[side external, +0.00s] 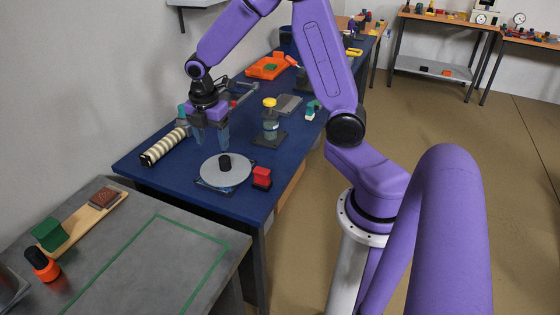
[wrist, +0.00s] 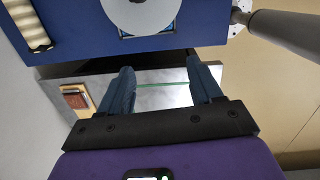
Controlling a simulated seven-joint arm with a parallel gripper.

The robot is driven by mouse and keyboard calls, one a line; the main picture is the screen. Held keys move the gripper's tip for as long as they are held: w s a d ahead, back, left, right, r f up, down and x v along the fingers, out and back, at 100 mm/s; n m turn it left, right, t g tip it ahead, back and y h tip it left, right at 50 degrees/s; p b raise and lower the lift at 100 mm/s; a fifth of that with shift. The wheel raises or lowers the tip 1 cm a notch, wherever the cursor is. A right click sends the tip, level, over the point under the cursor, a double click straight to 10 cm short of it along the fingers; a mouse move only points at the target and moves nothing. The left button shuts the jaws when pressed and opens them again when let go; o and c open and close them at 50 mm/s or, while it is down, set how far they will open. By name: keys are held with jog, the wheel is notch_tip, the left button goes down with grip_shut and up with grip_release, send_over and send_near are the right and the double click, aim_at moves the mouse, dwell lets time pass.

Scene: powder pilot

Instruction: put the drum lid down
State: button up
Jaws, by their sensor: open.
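The drum lid (side external: 238,175) is a round, light grey disc with a black knob (side external: 225,162) at its middle. It lies flat on a thin base whose edge shows under it on the blue table. In the wrist view the lid (wrist: 161,18) is cut off by the top edge. My gripper (side external: 211,143) is open and empty, with its blue fingers pointing down behind the lid and a little to its left, apart from it. The wrist view also shows the two fingers (wrist: 160,68) spread wide with nothing between them.
A red block (side external: 262,176) stands close to the lid's right. A striped roll (side external: 164,147) lies left of my gripper. A yellow-topped device (side external: 270,125) stands to the right. The grey table (side external: 150,265) with a green outline is in front and mostly clear.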

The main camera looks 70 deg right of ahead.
jog(key=s+a+r+m, duration=0.3)
jog(key=s+a+r, duration=0.1)
jog(key=s+a, duration=0.6)
jog(key=s+r+m+y, duration=0.1)
jog(key=s+m, duration=0.2)
jog(key=s, duration=1.3)
jog(key=shift+s+r, duration=0.2)
jog(key=shift+s, duration=0.2)
